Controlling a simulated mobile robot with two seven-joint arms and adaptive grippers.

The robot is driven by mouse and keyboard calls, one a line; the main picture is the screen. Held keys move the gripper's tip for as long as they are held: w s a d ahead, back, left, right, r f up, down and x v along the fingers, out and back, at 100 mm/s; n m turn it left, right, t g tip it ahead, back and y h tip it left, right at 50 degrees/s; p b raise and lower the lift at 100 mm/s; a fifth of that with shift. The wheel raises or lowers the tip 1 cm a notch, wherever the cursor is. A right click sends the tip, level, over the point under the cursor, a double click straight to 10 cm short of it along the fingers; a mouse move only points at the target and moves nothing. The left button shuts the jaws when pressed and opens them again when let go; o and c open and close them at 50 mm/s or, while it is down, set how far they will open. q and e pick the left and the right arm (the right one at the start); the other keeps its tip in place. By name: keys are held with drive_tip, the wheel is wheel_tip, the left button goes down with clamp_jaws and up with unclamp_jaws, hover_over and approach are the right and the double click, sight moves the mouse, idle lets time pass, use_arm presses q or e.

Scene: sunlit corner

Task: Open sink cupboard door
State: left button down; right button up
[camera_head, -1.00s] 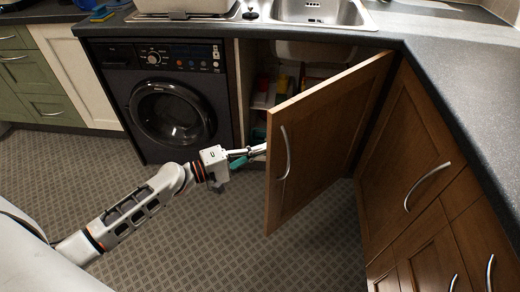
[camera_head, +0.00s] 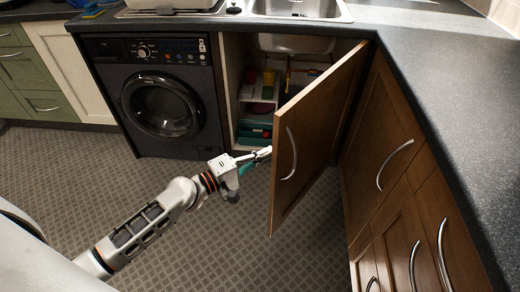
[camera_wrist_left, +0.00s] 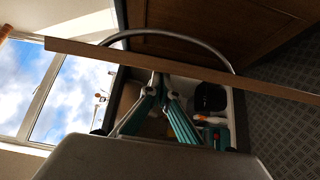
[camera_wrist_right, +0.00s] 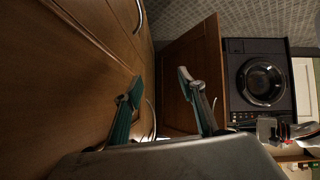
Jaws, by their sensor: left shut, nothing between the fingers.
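The sink cupboard door (camera_head: 318,130) is brown wood with a curved metal handle (camera_head: 291,153). It stands wide open, swung out from the cupboard under the sink. My left gripper (camera_head: 262,154) is shut and empty, its tips at the inner side of the door's free edge. In the left wrist view its fingers (camera_wrist_left: 160,80) meet just below the door edge (camera_wrist_left: 190,72), with the handle (camera_wrist_left: 180,35) beyond. Whether the tips touch the door I cannot tell. My right gripper (camera_wrist_right: 165,95) shows only in its wrist view, open and empty near brown cupboard fronts.
Inside the cupboard are shelves with containers, including a teal box (camera_head: 255,132). A black washing machine (camera_head: 163,105) stands left of it. More brown cupboard fronts with handles (camera_head: 395,163) run along the right under the dark worktop (camera_head: 450,90). The patterned floor (camera_head: 180,235) is clear.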

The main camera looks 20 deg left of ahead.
use_arm(q)
drive_tip(key=s+d+n+t+y+p, duration=0.2)
drive_tip(key=s+d+n+y, duration=0.1)
drive_tip(key=d, duration=1.7)
drive_tip(key=shift+s+d+r+y, duration=0.15)
drive_tip(key=shift+s+d+y, duration=0.05)
drive_tip(key=shift+s+y, duration=0.4)
use_arm(e)
drive_tip(key=shift+s+d+r, duration=0.15)
drive_tip(key=shift+d, duration=0.25)
drive_tip(key=shift+r, duration=0.1)
drive_tip(key=shift+w, duration=0.2)
drive_tip(key=shift+w+r, duration=0.15)
drive_tip(key=shift+w, duration=0.05)
use_arm(q)
drive_tip(key=shift+a+p, duration=0.1)
drive_tip(key=shift+p, duration=0.2)
